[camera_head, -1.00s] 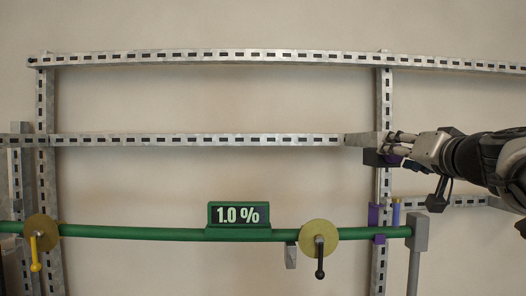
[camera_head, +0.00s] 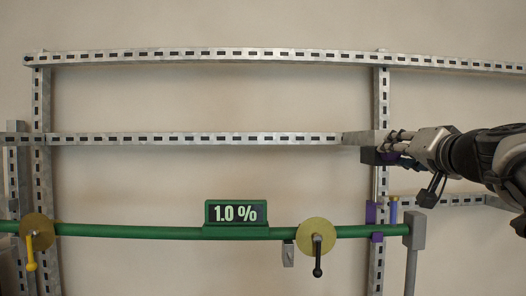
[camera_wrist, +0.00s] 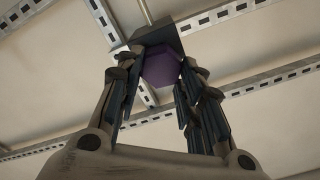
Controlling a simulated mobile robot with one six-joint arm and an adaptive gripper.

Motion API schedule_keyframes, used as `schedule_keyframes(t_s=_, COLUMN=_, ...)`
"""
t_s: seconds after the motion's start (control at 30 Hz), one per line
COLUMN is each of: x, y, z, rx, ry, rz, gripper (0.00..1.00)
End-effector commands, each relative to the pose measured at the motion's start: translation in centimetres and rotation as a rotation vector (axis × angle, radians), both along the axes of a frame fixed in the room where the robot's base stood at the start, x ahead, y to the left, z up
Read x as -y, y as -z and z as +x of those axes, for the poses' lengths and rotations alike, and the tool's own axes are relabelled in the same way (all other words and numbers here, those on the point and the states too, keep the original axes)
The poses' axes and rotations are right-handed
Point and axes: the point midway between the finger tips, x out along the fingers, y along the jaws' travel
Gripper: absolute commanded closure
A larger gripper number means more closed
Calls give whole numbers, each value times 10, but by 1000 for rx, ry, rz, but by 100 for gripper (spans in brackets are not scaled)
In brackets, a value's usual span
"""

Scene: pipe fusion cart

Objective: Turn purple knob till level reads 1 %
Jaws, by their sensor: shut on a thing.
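The purple knob (camera_wrist: 161,66) sits between the two fingers of my gripper (camera_wrist: 160,85) in the wrist view, under a dark block on the rail. In the head view my gripper (camera_head: 396,147) is at the right end of the middle rail, shut on the purple knob (camera_head: 389,157), which is mostly hidden by the fingers.
The green pipe (camera_head: 150,232) runs across below, with a yellow-handled valve (camera_head: 38,232) at left and a black-handled valve (camera_head: 316,236) at right. Slotted metal rails (camera_head: 200,139) frame the wall. A blue peg (camera_head: 394,210) stands near purple blocks below my gripper.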

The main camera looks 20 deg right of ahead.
Motion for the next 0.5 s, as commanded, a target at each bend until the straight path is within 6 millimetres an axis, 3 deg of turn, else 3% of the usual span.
schedule_keyframes(t_s=0.13, x=0, y=-1, z=0, rx=1, ry=1, rz=0, gripper=89)
schedule_keyframes(t_s=0.17, x=0, y=-1, z=0, rx=1, ry=1, rz=-1, gripper=64)
schedule_keyframes(t_s=0.5, x=0, y=0, z=0, rx=0, ry=1, rz=-2, gripper=45)
